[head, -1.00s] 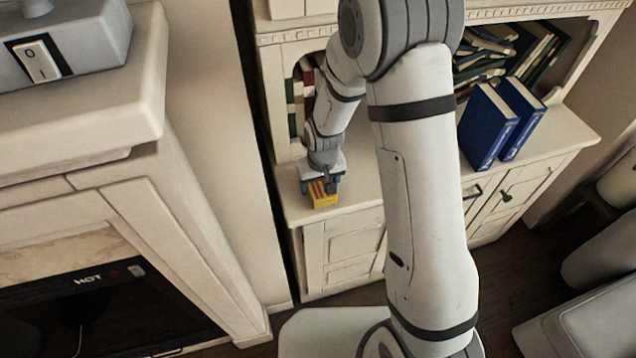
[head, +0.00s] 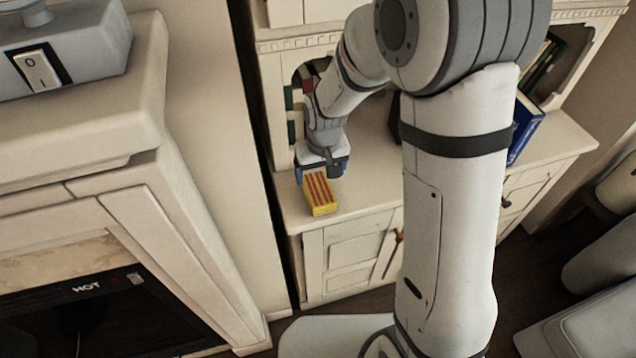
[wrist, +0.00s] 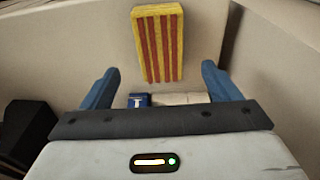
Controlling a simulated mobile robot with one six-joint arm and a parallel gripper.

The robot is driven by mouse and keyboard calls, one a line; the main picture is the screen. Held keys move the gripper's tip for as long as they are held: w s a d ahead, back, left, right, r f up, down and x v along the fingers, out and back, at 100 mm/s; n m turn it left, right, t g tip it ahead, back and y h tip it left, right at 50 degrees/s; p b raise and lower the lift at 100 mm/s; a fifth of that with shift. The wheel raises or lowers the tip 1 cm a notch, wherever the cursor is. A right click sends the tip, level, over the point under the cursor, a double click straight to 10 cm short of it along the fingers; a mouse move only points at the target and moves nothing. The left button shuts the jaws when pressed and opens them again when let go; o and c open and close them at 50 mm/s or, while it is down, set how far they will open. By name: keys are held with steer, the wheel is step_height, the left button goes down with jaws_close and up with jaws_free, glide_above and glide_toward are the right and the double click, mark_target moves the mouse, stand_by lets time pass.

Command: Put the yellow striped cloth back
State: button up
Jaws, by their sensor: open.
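The yellow cloth with red stripes (head: 320,194) lies as a folded block on the left end of the cream cabinet top, near its front edge. It also shows in the wrist view (wrist: 158,44), ahead of and between the fingers. My gripper (head: 324,172) is just behind and above the cloth in the head view.
Blue books (head: 524,128) stand farther right, partly hidden by my arm.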

steer(key=s+d+r+m, duration=0.1)
steer(key=s+d+r, duration=0.3)
steer(key=r, duration=0.2)
steer(key=s+d+r+m, duration=0.1)
steer(key=s+d+r, duration=0.3)
steer(key=d+r, duration=0.15)
steer(key=s+d+r, duration=0.2)
steer(key=s, duration=0.3)
steer(key=s+d+r+m+t, duration=0.1)
steer(key=s+d+r, duration=0.1)
steer(key=s, duration=0.3)
steer(key=shift+r, duration=0.3)
steer(key=shift+d, duration=0.1)
